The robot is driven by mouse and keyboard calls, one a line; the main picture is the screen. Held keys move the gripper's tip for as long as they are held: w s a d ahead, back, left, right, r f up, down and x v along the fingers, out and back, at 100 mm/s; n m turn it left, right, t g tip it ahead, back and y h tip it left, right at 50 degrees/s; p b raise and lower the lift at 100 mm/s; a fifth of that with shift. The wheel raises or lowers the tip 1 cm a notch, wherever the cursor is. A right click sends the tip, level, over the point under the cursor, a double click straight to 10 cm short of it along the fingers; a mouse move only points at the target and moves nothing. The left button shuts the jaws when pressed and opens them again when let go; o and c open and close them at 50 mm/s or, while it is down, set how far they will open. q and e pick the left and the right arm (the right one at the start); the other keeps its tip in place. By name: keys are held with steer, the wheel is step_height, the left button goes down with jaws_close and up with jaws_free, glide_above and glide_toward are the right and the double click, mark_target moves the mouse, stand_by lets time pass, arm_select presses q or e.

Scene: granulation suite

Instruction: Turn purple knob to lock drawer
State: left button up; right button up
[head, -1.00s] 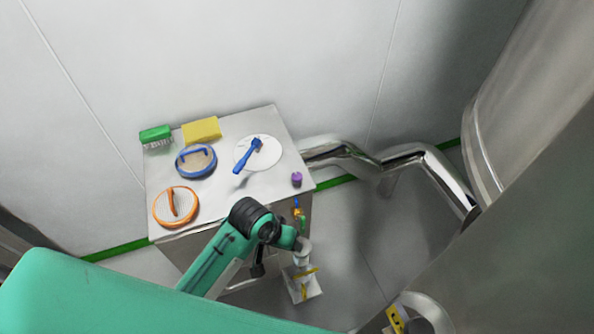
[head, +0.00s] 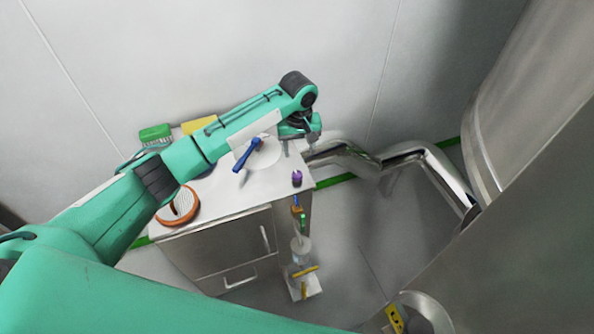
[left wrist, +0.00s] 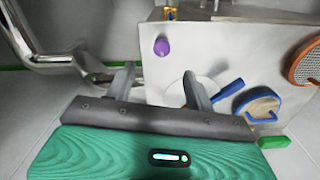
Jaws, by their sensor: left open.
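The purple knob (head: 297,178) stands on the cabinet top near its right front corner. It also shows in the left wrist view (left wrist: 162,47), beyond the fingers and apart from them. The cabinet (head: 225,243) has a drawer (head: 240,276) with a bar handle low on its front; it looks closed. My left gripper (head: 300,146) is over the far right part of the cabinet top, behind the knob in the head view. Its two fingers (left wrist: 160,88) are apart with nothing between them. My right gripper is not in view.
A blue brush (head: 246,157) lies on a white disc. An orange-rimmed sieve (head: 180,207), a green brush (head: 155,133) and a yellow block (head: 200,127) are also on top. A steel pipe (head: 350,160) runs right of the cabinet. A stand with coloured tools (head: 303,270) is beside its front.

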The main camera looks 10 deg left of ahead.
mark_target(297, 174)
arm_select(q)
steer(key=shift+n, duration=0.3)
steer(key=f, duration=0.3)
steer(key=f+p, duration=0.1)
steer(key=f, duration=0.3)
steer(key=w+f+p, duration=0.1)
steer(key=f, duration=0.3)
steer(key=shift+a+f, duration=0.25)
steer(key=shift+a, duration=0.15)
steer(key=shift+f+p, duration=0.3)
steer(key=shift+f, duration=0.35)
steer(key=c, duration=1)
